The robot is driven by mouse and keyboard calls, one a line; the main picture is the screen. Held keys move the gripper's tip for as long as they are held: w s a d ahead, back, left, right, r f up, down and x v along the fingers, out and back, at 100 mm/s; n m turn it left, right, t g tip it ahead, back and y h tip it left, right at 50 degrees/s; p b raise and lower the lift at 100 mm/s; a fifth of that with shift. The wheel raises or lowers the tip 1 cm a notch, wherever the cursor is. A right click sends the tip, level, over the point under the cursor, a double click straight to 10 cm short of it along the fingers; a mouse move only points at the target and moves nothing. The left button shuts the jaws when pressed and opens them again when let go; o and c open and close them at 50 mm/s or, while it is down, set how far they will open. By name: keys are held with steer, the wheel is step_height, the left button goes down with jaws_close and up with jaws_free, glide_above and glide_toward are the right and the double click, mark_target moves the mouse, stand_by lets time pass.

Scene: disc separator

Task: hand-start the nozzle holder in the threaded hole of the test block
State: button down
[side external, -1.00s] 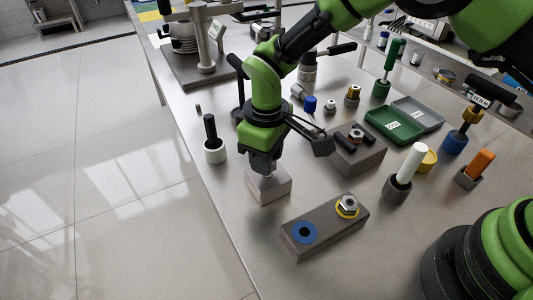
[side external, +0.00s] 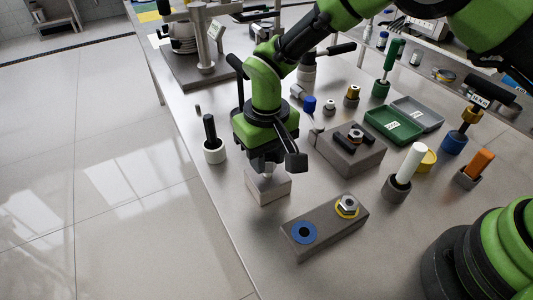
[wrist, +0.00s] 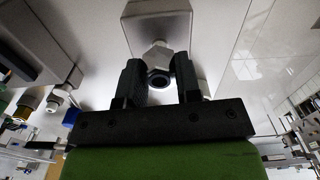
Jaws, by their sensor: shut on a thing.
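My gripper (side external: 262,158) points down over a small pale grey block (side external: 270,190), which I take to be the test block. The block also shows in the wrist view (wrist: 150,22). In the wrist view my gripper (wrist: 159,75) has its two black fingers on either side of a metal hex-bodied part, the nozzle holder (wrist: 157,52), with a dark round opening facing the camera. The nozzle holder stands upright at the block's top face. The threaded hole is hidden beneath it, so I cannot tell how deep the thread sits.
A long grey block (side external: 325,228) with a blue-ringed hole and a yellow-ringed hex fitting lies in front. A dark grey block (side external: 348,158) with a hex fitting stands to the right.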

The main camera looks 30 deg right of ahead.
steer(key=m, duration=0.5)
steer(key=shift+d, duration=0.1)
steer(key=c, duration=0.7)
jaws_free()
steer(key=shift+c, duration=0.2)
steer(key=s+d+r+t, duration=0.1)
steer(key=d+r, duration=0.1)
steer(key=r, duration=0.8)
steer(key=s+d+r, duration=0.1)
steer(key=d+r, duration=0.1)
steer(key=r, duration=0.8)
steer(key=s+d+r+t+y, duration=0.2)
steer(key=s+d+r, duration=0.4)
steer(key=d, duration=0.1)
steer(key=s+d+f+t, duration=0.1)
steer(key=s+d+t, duration=0.3)
steer(key=s, duration=0.8)
steer(key=shift+d, duration=0.55)
